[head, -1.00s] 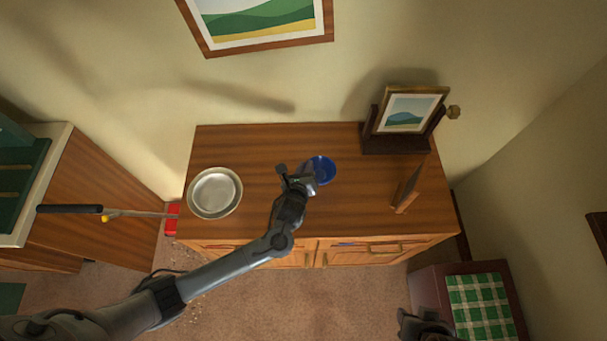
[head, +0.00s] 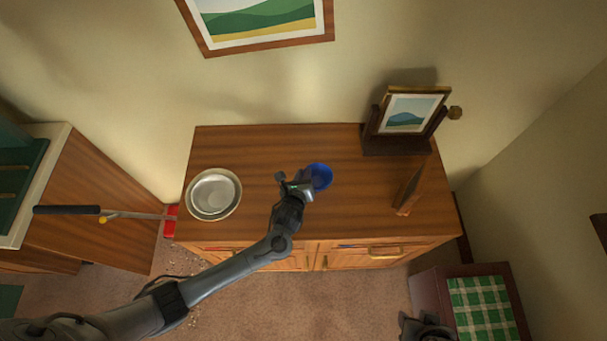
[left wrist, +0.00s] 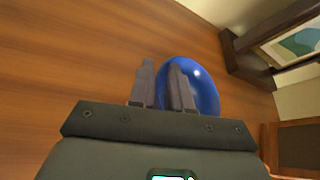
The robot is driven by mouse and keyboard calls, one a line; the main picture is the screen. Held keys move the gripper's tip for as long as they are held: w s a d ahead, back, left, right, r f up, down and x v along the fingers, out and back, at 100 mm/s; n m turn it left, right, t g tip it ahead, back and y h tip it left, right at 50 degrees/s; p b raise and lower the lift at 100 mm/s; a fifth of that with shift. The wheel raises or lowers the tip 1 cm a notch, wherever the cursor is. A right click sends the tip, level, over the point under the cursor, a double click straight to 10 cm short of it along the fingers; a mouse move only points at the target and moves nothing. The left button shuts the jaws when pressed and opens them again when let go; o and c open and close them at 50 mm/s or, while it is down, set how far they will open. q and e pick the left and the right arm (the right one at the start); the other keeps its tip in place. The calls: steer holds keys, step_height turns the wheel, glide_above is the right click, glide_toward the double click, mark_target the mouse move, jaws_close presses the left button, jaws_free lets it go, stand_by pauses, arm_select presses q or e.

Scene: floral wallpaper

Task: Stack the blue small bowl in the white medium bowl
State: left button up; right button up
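The small blue bowl (head: 322,176) is at the middle of the wooden cabinet top. My left gripper (head: 296,184) is at the bowl's left side. In the left wrist view, the fingers (left wrist: 163,85) are close together on either side of the blue bowl's (left wrist: 205,88) near rim, one in front of the bowl and one outside it. They look shut on the rim. The pale white-grey medium bowl (head: 213,194) stands at the left end of the cabinet top and looks empty. My right gripper (head: 425,328) shows only partly at the bottom edge; its fingers are unclear.
A picture frame on a dark stand (head: 408,112) is at the back right of the cabinet top. A wooden wedge-like object (head: 409,190) stands at the right. The cabinet top (head: 262,150) is clear between the two bowls.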

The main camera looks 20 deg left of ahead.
arm_select(q)
steer(key=o, duration=0.4)
steer(key=shift+c, duration=0.2)
